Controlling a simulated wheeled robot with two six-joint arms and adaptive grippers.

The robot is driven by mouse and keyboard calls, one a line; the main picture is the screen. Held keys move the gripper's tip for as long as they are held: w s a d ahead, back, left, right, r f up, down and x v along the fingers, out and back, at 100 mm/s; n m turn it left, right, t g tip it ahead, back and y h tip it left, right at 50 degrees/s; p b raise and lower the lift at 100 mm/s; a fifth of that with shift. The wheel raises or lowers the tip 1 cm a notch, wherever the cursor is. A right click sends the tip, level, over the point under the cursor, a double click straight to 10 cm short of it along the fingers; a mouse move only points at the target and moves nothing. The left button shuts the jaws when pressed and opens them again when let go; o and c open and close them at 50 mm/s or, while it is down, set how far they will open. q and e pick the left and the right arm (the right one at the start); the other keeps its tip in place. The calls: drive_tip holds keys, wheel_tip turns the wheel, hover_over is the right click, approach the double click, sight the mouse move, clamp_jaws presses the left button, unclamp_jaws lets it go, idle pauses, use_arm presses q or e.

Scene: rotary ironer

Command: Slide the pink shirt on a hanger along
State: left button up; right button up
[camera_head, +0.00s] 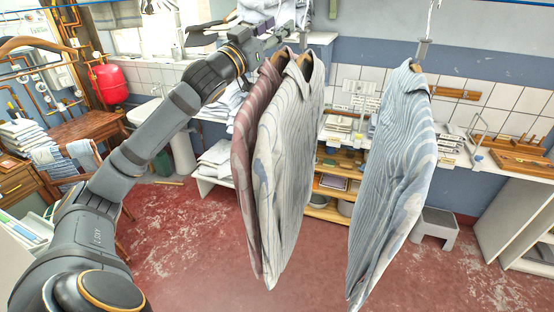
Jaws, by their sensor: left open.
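The pink shirt (244,150) hangs at the left of the hanging shirts. A white and blue striped shirt (285,170) hangs directly in front of it and covers much of it. My left gripper (299,32) is open, just above the collars of these two shirts, close to their hangers. I cannot tell whether it touches a hanger. The pink shirt's hanger is mostly hidden by the gripper and the shirts. My right gripper is not in view.
A blue striped shirt (394,180) hangs apart to the right, with a clear gap between. A rail (480,4) crosses the top edge. Shelves, folded linen and a grey step stool (434,226) stand behind. A wooden table (85,128) stands left. The red floor is open.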

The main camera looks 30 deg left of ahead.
use_arm(q)
drive_tip(key=shift+c, duration=0.4)
clamp_jaws()
drive_tip(key=shift+a+f+b, duration=0.15)
drive_tip(key=shift+a+b, duration=0.15)
drive_tip(key=shift+b, duration=0.2)
drive_tip(key=shift+s+a+r+b, duration=0.1)
drive_tip(key=shift+s+a+b, duration=0.15)
drive_tip(key=shift+a+b, duration=0.55)
drive_tip(key=shift+s+a+r+b, duration=0.15)
drive_tip(key=shift+s+a+b, duration=0.25)
drive_tip(key=shift+a, duration=0.55)
drive_tip(key=shift+s+a+r+b, duration=0.1)
drive_tip(key=shift+s+a+b, duration=0.05)
drive_tip(key=shift+a+b, duration=0.7)
drive_tip(key=shift+a, duration=0.1)
